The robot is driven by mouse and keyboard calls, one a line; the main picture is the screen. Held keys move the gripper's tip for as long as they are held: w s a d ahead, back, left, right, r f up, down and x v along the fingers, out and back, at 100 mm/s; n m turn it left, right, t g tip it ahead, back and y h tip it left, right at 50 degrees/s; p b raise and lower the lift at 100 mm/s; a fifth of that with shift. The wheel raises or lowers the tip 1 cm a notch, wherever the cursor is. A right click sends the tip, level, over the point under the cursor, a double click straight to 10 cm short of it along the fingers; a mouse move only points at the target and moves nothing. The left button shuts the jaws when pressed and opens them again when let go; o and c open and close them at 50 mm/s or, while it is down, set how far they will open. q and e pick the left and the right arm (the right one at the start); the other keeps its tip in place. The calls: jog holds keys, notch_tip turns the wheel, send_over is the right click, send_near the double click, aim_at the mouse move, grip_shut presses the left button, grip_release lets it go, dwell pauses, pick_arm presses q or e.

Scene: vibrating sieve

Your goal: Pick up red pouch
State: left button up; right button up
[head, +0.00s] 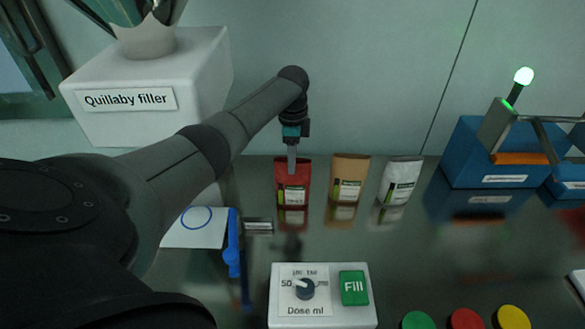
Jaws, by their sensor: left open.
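The red pouch (293,190) stands upright on the dark shiny table, leftmost in a row of three pouches near the back wall. My left arm comes in from the left, and its left gripper (292,160) points down at the top of the red pouch. The gripper is open and its fingers overlap the pouch's upper edge in this view. I cannot tell whether they touch it. My right gripper is not in view.
A tan pouch (348,180) and a white pouch (399,182) stand to the right. The white Quillaby filler (190,85) is at back left, a blue machine (470,150) at right. A dose box (322,315) and coloured discs are in front.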

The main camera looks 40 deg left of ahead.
pick_arm(q)
jog(key=shift+f, duration=0.25)
dwell(0.7)
jog(key=shift+c, duration=0.2)
grip_shut()
dwell(1.1)
